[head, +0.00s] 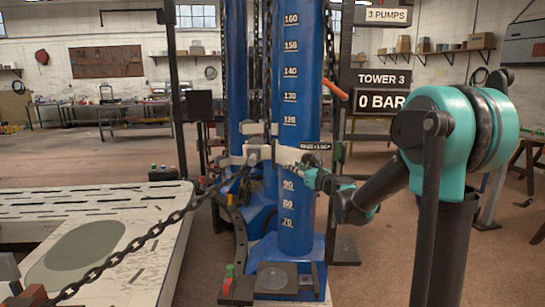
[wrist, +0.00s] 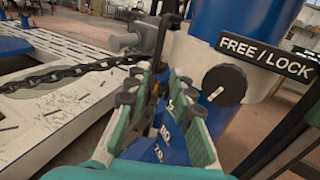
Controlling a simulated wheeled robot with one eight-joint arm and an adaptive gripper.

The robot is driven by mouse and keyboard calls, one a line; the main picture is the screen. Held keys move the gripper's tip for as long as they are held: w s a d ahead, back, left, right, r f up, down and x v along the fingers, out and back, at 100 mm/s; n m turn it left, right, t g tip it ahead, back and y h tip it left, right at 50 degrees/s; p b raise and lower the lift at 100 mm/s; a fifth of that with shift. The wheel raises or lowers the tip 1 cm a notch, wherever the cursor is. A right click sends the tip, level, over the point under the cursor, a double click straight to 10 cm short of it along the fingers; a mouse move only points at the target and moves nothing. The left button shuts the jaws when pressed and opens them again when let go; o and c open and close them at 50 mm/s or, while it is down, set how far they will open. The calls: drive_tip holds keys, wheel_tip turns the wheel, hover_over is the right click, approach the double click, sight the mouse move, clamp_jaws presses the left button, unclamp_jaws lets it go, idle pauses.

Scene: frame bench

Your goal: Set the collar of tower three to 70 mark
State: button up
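Tower three is a blue column (head: 298,100) with white marks from 160 down to 70. Its pale collar (head: 287,155) sits between the visible 120 and 90 marks and hides those between. In the wrist view, the collar (wrist: 195,55) carries a round black knob (wrist: 224,85) beside a FREE/LOCK label (wrist: 268,57). My gripper (head: 310,170) is close in front of the collar, around its lower edge. In the wrist view, my gripper (wrist: 160,82) has its green fingers apart, left of the knob. I cannot tell whether they touch the collar.
A sign above reads TOWER 3 and 0 BAR (head: 381,90). A heavy chain (head: 130,243) runs from the collar's left side across the slotted pale bench (head: 100,275). An orange handle (head: 335,90) sticks out right of the column. Open floor (head: 375,265) lies at the right.

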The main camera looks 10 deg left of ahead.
sight(274, 156)
drive_tip(key=x, duration=1.6)
drive_tip(key=shift+w+a, duration=0.25)
clamp_jaws()
